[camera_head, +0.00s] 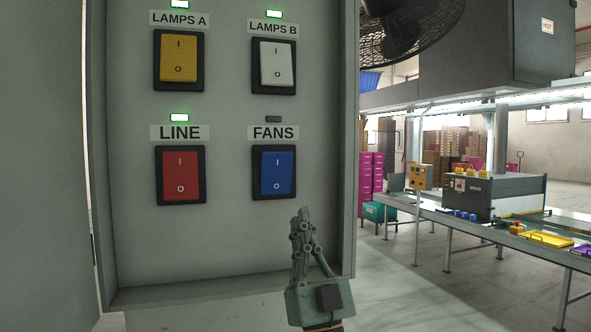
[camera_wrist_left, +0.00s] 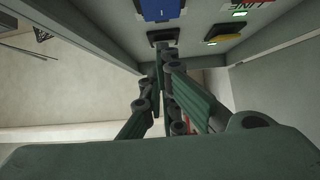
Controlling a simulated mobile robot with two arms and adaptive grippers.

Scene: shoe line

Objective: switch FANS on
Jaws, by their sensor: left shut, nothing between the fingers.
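The FANS switch (camera_head: 275,173) is a blue rocker in a black frame, at the lower right of the grey panel. The small lamp above it (camera_head: 273,119) is dark. My left gripper (camera_head: 302,212) is shut and empty, just below and to the right of the FANS switch in the head view. I cannot tell how far its tips are from the panel. In the left wrist view the blue switch (camera_wrist_left: 160,9) is at the top edge, beyond the shut fingertips (camera_wrist_left: 163,50). My right gripper is not in view.
A red LINE switch (camera_head: 180,175) is left of FANS. A yellow LAMPS A switch (camera_head: 179,60) and a white LAMPS B switch (camera_head: 277,66) are above. Their three lamps glow green. The panel's raised rim (camera_head: 349,140) stands at the right. A conveyor table (camera_head: 460,219) is farther right.

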